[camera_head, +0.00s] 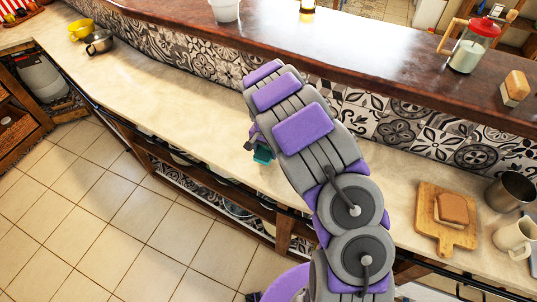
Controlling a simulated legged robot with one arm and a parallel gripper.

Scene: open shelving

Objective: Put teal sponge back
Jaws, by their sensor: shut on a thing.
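The teal sponge (262,155) shows as a small teal patch just left of my arm, over the cream counter near its front edge. My gripper (254,146) is shut on it. Most of the gripper and part of the sponge are hidden behind my purple and grey arm. I cannot tell whether the sponge touches the counter.
The cream counter (180,95) is clear to the left. A cutting board (431,231) with bread, a metal cup (511,191) and a white mug (515,237) stand right. A raised wooden ledge (370,50) runs behind.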

